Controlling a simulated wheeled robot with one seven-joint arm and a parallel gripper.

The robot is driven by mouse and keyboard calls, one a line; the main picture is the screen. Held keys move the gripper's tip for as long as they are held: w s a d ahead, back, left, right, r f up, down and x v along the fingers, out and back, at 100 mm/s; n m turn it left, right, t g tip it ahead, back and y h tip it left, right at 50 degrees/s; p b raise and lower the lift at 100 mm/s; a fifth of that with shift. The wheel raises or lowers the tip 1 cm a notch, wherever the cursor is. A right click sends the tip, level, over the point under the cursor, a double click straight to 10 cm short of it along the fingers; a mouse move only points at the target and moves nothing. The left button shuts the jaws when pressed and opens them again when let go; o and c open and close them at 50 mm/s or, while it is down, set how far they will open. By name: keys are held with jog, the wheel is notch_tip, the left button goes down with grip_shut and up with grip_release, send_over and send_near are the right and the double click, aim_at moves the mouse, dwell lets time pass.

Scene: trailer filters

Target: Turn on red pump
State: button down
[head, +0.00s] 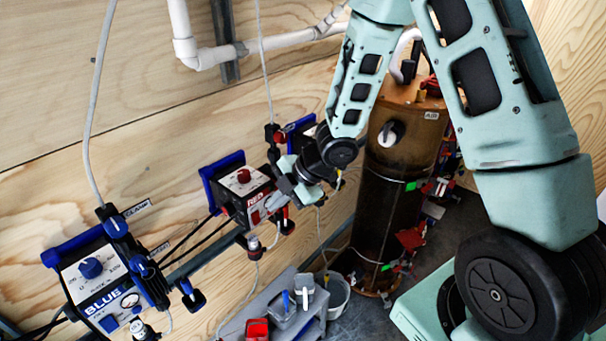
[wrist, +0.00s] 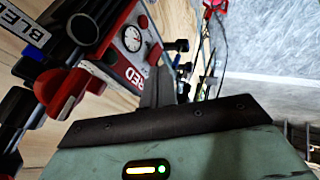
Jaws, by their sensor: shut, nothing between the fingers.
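The red pump (head: 236,190) is a white-faced box with a red knob (head: 243,175) and a "RED" label, mounted on the wooden wall in a blue bracket. A small red switch (head: 256,217) shows low on its face. In the wrist view the pump's side (wrist: 112,62) shows tilted, with a round gauge (wrist: 132,38) and the label. My gripper (head: 272,203) is shut and empty, at the right side of the pump's face, close to the label. In the wrist view its fingers (wrist: 158,88) are beside the label; whether they touch the pump cannot be told.
A blue pump (head: 92,285) is on the wall at lower left. Black and red clamps and hoses (head: 275,150) crowd the red pump's right side. A brown cylinder tank (head: 395,190) stands behind my arm. A grey tray (head: 290,325) and a white bucket (head: 337,297) are below.

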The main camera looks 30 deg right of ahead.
jog(key=p+v, duration=0.2)
jog(key=v, duration=1)
jog(key=shift+r, duration=0.15)
jog(key=shift+s+d, duration=0.1)
notch_tip(320, 180, down, 7)
jog(key=s+a+b, duration=0.1)
jog(key=a+b, duration=0.1)
jog(key=b, duration=0.6)
jog(key=shift+a+g, duration=0.3)
jog(key=shift+a, duration=0.05)
jog(key=shift+s+r, duration=0.1)
jog(key=shift+r, duration=0.1)
jog(key=shift+f, duration=0.15)
